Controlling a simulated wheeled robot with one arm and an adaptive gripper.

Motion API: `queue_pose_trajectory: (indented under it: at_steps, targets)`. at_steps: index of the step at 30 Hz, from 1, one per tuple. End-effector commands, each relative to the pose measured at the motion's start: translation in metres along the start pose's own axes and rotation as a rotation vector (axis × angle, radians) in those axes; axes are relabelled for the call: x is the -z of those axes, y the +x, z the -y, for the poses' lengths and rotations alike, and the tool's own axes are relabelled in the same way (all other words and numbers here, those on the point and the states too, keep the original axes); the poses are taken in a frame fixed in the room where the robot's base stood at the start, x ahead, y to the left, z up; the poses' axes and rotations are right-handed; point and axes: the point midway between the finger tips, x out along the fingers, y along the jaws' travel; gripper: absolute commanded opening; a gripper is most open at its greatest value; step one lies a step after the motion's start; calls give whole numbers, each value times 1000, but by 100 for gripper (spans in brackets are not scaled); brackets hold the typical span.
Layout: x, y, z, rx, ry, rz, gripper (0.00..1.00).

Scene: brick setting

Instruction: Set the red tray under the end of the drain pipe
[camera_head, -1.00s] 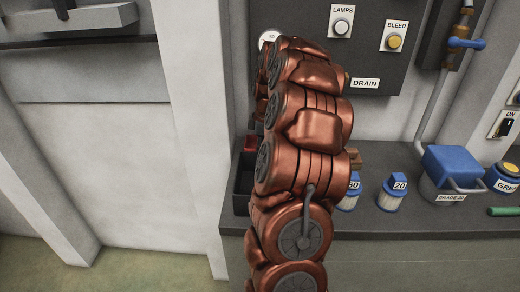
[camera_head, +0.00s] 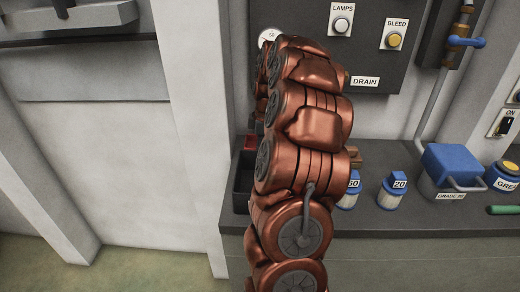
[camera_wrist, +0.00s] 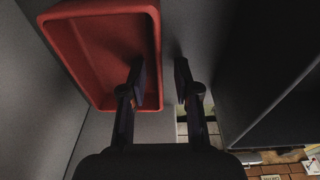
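The red tray (camera_wrist: 103,45) fills the upper left of the wrist view, with its hollow side showing. My gripper (camera_wrist: 162,75) is open there. Its left finger lies over the tray's inside and its right finger beyond the tray's right wall, with that wall in line with the gap. I cannot tell whether either finger touches it. In the head view my copper arm hides the gripper and most of what is behind it; a small red patch (camera_head: 251,142) shows at its left. A DRAIN label (camera_head: 365,82) is on the dark panel; the drain pipe's end cannot be made out.
A black bin (camera_head: 241,185) stands at the left end of the dark counter (camera_head: 420,222). Blue-capped jars (camera_head: 391,192), a blue-lidded container (camera_head: 452,165) and a green-handled item (camera_head: 504,210) are to the right. A grey pipe (camera_head: 432,105) with a blue valve (camera_head: 466,42) runs down the wall.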

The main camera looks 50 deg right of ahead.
Motion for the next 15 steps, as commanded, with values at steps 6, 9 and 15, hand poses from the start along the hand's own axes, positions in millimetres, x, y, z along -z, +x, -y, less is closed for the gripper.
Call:
queue_pose_trajectory:
  at_steps: [6, 9, 15]
  targets:
    - [1, -23, -2, -7, 0, -2, 31]
    - [1, -39, -2, -8, 0, -3, 31]
    - [0, -71, -1, -5, -1, -1, 31]
